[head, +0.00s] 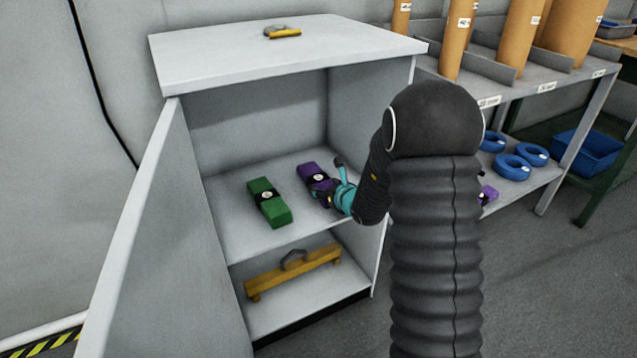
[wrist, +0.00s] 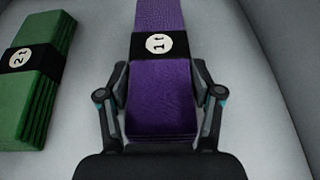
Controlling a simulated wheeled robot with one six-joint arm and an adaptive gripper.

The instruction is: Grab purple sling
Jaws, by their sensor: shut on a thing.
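The purple sling (head: 308,172) is a folded bundle with a black band and a white "1t" label. It lies on the cabinet's upper shelf, to the right of the green sling (head: 268,202). In the wrist view the purple sling (wrist: 160,85) runs up the middle between the fingers. My gripper (head: 328,186) reaches into the cabinet from the right and is shut on the near end of the purple sling. It also shows in the wrist view (wrist: 160,100), one finger at each side of the sling. My arm hides part of the cabinet's right side.
The green sling, labelled "2t" (wrist: 34,72), lies close on the left. The cabinet door (head: 165,240) stands open at left. A yellow beam (head: 293,272) lies on the lower shelf. A rack with blue rings (head: 513,167) stands at right.

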